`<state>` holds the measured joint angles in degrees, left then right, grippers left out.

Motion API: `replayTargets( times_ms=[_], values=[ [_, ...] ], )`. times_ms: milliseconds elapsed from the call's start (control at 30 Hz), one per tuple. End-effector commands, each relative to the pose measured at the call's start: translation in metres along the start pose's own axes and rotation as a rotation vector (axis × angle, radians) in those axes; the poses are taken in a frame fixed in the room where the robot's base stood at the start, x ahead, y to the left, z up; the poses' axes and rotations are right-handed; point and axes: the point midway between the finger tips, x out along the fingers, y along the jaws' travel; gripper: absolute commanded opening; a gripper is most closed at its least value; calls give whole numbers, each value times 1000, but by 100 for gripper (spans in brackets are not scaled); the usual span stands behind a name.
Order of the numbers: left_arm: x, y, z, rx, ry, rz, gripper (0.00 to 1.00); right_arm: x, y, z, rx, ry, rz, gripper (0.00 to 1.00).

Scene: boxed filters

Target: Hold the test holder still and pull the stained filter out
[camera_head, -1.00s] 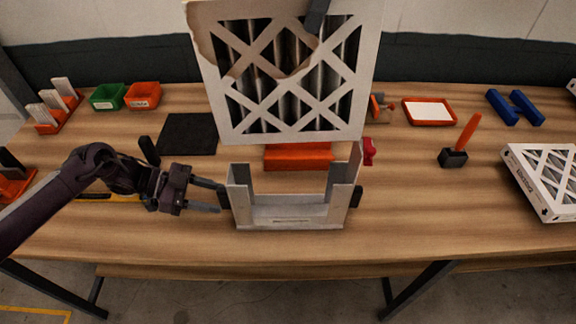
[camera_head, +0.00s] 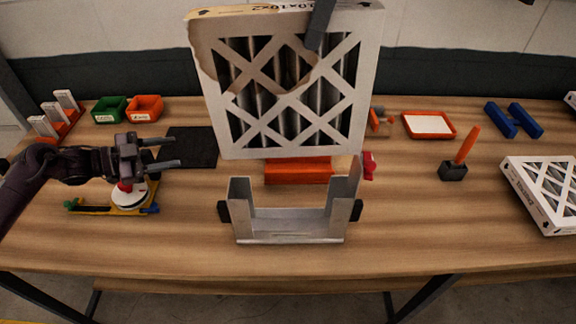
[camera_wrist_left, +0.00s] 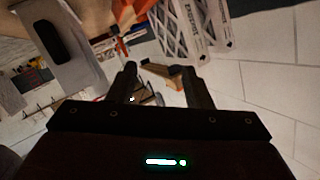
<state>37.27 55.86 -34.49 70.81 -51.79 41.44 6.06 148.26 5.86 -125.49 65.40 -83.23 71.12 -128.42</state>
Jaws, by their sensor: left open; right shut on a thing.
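The stained filter (camera_head: 290,150), a white-framed lattice panel with a brown stain at its upper left, hangs upright above the test holder. The test holder (camera_head: 295,228) is a grey U-shaped metal stand with black side pads, standing empty on the table. A dark finger of my right gripper (camera_head: 320,24) overlaps the filter's top edge and grips it; the rest of that gripper is out of frame. My left gripper (camera_head: 172,152) is open and empty, left of the holder and apart from it. Its open fingers also show in the left wrist view (camera_wrist_left: 163,85), with the holder's grey side at upper left.
A yellow fixture with a white disc (camera_head: 128,197) lies below my left gripper. A black mat (camera_head: 190,147) and an orange block (camera_head: 298,172) lie behind. Another filter (camera_head: 545,190) and a mallet (camera_head: 455,165) stand right. The table front is clear.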

Motion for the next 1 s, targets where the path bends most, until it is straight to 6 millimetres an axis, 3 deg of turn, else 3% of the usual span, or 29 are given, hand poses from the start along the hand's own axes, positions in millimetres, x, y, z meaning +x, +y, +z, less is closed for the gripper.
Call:
replayTargets(
  times_ms=[500, 733, 1000],
  values=[
    [-56, -81, 4, 147, -38, -354, 45, 0, 0, 0, 0, 0, 0, 21],
    [-74, -98, 5, 176, -55, -435, 45, 0, 0, 0, 0, 0, 0, 21],
    [-79, -102, 4, 182, -59, -452, 45, -2, 0, 0, 0, -1, 0, 21]
  ],
)
